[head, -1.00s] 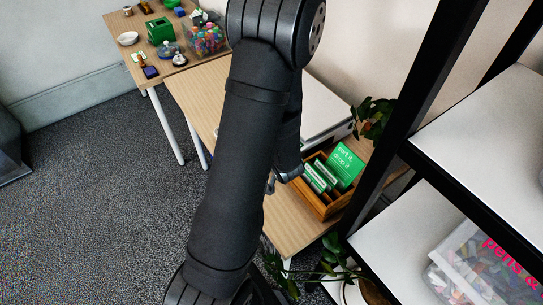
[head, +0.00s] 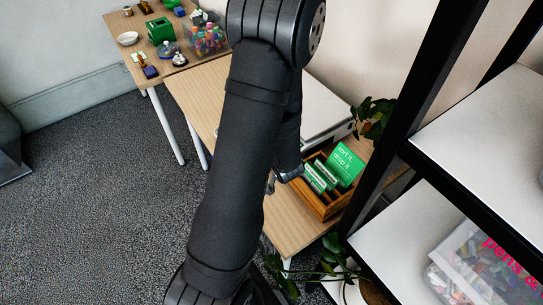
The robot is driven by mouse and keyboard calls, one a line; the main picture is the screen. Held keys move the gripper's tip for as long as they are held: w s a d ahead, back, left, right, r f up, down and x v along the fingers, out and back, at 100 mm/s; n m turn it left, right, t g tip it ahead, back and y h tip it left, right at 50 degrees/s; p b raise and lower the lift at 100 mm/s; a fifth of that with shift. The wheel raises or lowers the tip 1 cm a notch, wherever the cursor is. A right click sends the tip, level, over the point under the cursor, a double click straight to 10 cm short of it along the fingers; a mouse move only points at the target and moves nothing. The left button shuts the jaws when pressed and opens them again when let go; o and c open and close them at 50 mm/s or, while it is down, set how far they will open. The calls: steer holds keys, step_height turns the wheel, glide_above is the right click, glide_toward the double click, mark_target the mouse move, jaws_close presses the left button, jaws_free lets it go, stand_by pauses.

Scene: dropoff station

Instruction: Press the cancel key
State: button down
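I cannot make out a cancel key in the head view; my own arm covers the middle of the near table. A white and grey flat-topped unit (head: 322,108) stands on that table, partly hidden behind my arm. My gripper (head: 276,183) shows only in part, low behind my upper arm, just left of a wooden box. Its fingers are small and mostly hidden, so I cannot tell whether they are open or shut.
The wooden box (head: 322,208) holds green and white cards and a green sign (head: 346,163). A black-framed shelf (head: 480,150) with a clear bin (head: 475,268) stands close on the right. Plants (head: 374,117) flank the box. A farther table (head: 150,75) carries small items.

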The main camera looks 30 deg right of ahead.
steer(key=shift+f, duration=0.1)
stand_by(0.3)
steer(key=shift+d+f, duration=0.2)
steer(key=shift+f, duration=0.1)
steer(key=shift+d+f, duration=0.15)
steer(key=shift+f, duration=0.2)
stand_by(0.6)
steer(key=shift+r, duration=0.1)
steer(key=shift+a+r, duration=0.35)
steer(key=shift+r, duration=0.3)
steer(key=shift+a+r, duration=0.35)
steer(key=shift+r, duration=0.4)
steer(key=shift+a+r, duration=0.3)
steer(key=shift+r, duration=0.5)
steer(key=shift+a+r, duration=0.35)
steer(key=shift+r, duration=0.4)
steer(key=shift+f, duration=0.1)
steer(key=shift+a+r, duration=0.25)
steer(key=shift+r, duration=0.35)
steer(key=shift+a+r, duration=0.25)
steer(key=shift+r, duration=0.4)
steer(key=shift+a+r, duration=0.25)
steer(key=shift+r, duration=0.35)
